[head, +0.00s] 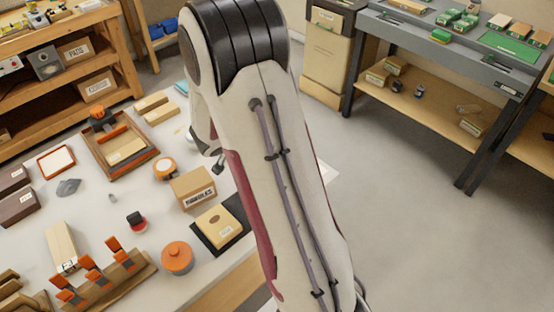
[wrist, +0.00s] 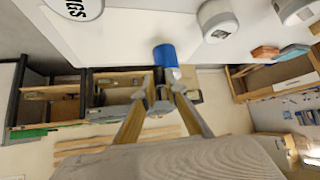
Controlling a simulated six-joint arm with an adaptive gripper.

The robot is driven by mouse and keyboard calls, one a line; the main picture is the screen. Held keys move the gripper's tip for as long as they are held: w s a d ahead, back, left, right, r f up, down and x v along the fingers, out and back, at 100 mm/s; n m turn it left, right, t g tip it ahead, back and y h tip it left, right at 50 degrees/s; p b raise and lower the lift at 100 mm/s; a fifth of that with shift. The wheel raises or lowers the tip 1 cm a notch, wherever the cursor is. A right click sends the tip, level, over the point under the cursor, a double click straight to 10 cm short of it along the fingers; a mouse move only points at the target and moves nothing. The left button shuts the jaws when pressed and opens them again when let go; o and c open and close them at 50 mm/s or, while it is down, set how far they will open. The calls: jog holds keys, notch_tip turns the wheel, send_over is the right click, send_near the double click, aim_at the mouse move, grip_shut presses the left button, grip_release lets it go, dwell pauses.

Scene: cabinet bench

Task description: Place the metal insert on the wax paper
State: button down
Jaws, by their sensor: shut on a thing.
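My gripper (wrist: 160,101) shows in the wrist view, with its two fingers closing in towards a small grey metallic piece (wrist: 159,92), which looks like the metal insert. It is shut on this piece; the piece's full shape is hard to make out. A blue cylinder (wrist: 164,55) with a pale end shows just beyond the fingertips. A broad white surface (wrist: 115,38) lies past it; I cannot tell whether this is the wax paper. In the head view my arm hides the gripper and the insert. A white sheet's edge (head: 326,174) shows right of the arm.
The bench (head: 100,204) at left holds a cardboard box (head: 193,188), a tan block on a black mat (head: 240,229), an orange round pot (head: 177,258) and orange clamps (head: 89,270). A grey workbench (head: 455,49) stands at the back right. Open floor lies between.

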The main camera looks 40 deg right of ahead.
jog(key=shift+s+d+m, duration=0.1)
jog(key=shift+d+m, duration=0.2)
jog(key=shift+d, duration=0.1)
jog(key=shift+s+d+r+m+g, duration=0.45)
jog(key=shift+d+r+m+g, duration=0.15)
jog(key=shift+m+g, duration=0.1)
jog(key=shift+f, duration=0.1)
jog(key=shift+f, duration=3.05)
jog(key=shift+f, duration=0.1)
jog(key=shift+f, duration=1.8)
jog(key=shift+f, duration=0.15)
jog(key=c, duration=2)
grip_release()
jog(key=shift+c, duration=0.2)
